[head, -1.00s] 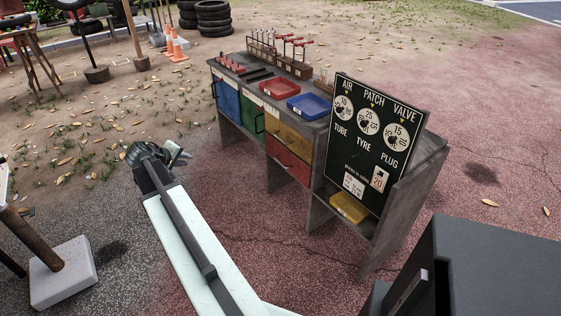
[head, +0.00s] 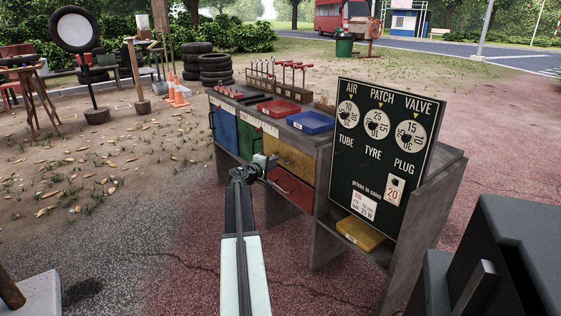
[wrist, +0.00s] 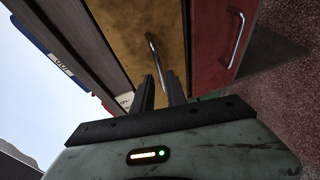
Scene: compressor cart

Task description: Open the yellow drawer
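The yellow drawer (head: 296,160) is in the cart's front, above a red drawer, and looks closed. In the wrist view the yellow drawer (wrist: 140,25) fills the upper middle, and its metal bar handle (wrist: 153,52) runs down toward my fingertips. My gripper (head: 268,170) is in front of the yellow drawer in the head view and hides its handle there. In the wrist view my gripper (wrist: 160,82) has its two dark fingers apart, with the handle's near end in line with the gap. I cannot tell whether the handle is between the fingers.
The red drawer (head: 292,190) with its own handle (wrist: 236,38) is just below. Green (head: 250,143) and blue (head: 225,128) drawers are to the left. A black price board (head: 382,160) stands at the right, above a yellow tray (head: 360,233). The ground before the cart is clear.

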